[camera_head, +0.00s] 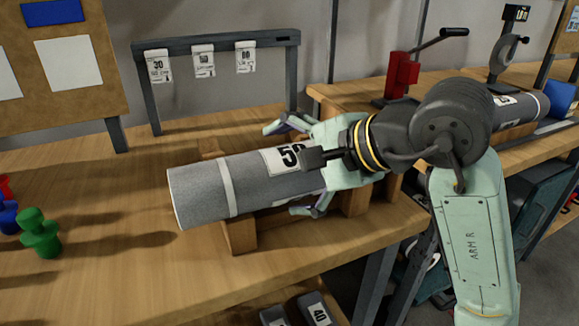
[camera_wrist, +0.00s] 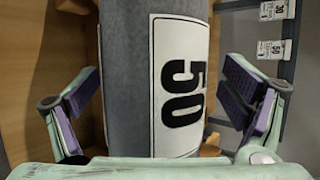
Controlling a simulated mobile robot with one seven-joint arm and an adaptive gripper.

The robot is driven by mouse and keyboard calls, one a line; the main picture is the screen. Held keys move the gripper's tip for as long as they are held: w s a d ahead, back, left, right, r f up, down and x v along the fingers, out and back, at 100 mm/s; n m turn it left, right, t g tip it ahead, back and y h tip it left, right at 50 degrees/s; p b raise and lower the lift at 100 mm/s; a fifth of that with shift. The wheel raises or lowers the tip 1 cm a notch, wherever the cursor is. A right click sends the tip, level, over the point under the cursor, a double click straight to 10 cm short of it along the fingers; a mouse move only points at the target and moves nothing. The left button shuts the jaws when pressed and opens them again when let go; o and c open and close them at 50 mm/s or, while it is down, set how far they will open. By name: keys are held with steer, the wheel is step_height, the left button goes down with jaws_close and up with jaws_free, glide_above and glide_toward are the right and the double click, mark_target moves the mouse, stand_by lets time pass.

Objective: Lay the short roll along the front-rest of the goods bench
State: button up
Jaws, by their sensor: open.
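A grey roll (camera_head: 197,193) with a white band and a label reading 50 lies across a wooden rest (camera_head: 239,236) on the wooden bench (camera_head: 130,275). I cannot tell whether this is the short roll. My gripper (camera_head: 296,166) is open, with one finger on each side of the roll near its label. In the wrist view the roll (camera_wrist: 125,75) runs between the two open purple-padded fingers (camera_wrist: 163,98), with visible gaps on both sides. The roll's right end is hidden behind my gripper. A second grey roll (camera_head: 527,105) lies at the right behind my arm, partly hidden.
A dark frame (camera_head: 215,42) with hanging number tags stands behind the roll. A red clamp (camera_head: 401,75) stands at the back. Green (camera_head: 40,235) and blue pegs are at the left.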

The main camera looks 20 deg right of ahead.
steer(key=shift+s, duration=0.1)
steer(key=v, duration=1.2)
